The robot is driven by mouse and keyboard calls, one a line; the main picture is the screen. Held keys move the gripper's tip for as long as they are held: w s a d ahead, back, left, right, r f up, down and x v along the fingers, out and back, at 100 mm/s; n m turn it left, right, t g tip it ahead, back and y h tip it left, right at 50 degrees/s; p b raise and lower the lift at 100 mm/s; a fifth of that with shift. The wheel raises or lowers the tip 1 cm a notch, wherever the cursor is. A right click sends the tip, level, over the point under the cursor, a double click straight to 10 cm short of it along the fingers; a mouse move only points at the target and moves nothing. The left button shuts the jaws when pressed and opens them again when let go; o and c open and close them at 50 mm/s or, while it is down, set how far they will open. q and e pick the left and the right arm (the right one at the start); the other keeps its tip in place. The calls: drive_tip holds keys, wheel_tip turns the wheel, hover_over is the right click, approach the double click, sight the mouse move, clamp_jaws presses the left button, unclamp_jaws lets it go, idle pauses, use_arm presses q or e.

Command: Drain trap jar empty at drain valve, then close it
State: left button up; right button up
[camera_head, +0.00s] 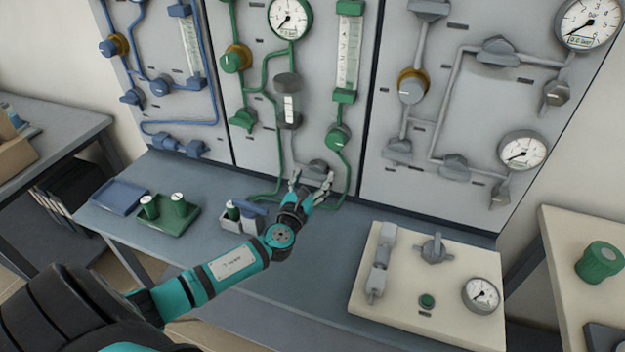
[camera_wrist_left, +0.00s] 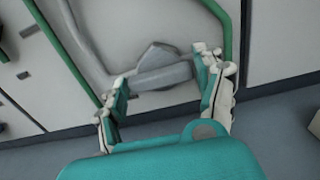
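The trap jar (camera_head: 288,108) is a clear upright cylinder with a dark cap, on the middle panel with green pipes. I cannot tell whether it holds liquid. A grey pipe leads down from it to the grey drain valve (camera_head: 318,166) low on the panel. In the left wrist view the valve's grey handle (camera_wrist_left: 160,72) lies slanted across the view. My left gripper (camera_head: 312,180) is open at the valve. In the left wrist view its fingers (camera_wrist_left: 163,80) stand on either side of the handle; contact is unclear. My right gripper is not in view.
On the bench, a small grey holder (camera_head: 236,226), a green tray (camera_head: 177,222) and a blue tray (camera_head: 117,196) stand left of my left arm. A cream board (camera_head: 430,285) with a gauge lies to the right. Bare bench shows between.

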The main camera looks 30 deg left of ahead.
use_arm(q)
drive_tip(key=c, duration=0.7)
drive_tip(key=n+b, duration=0.3)
drive_tip(key=n, duration=0.4)
drive_tip(key=shift+f+n, duration=0.1)
drive_tip(key=shift+n, duration=0.2)
drive_tip(key=n+b, duration=0.1)
drive_tip(key=n, duration=0.9)
drive_tip(key=shift+b, duration=0.3)
drive_tip(key=shift+n, duration=0.3)
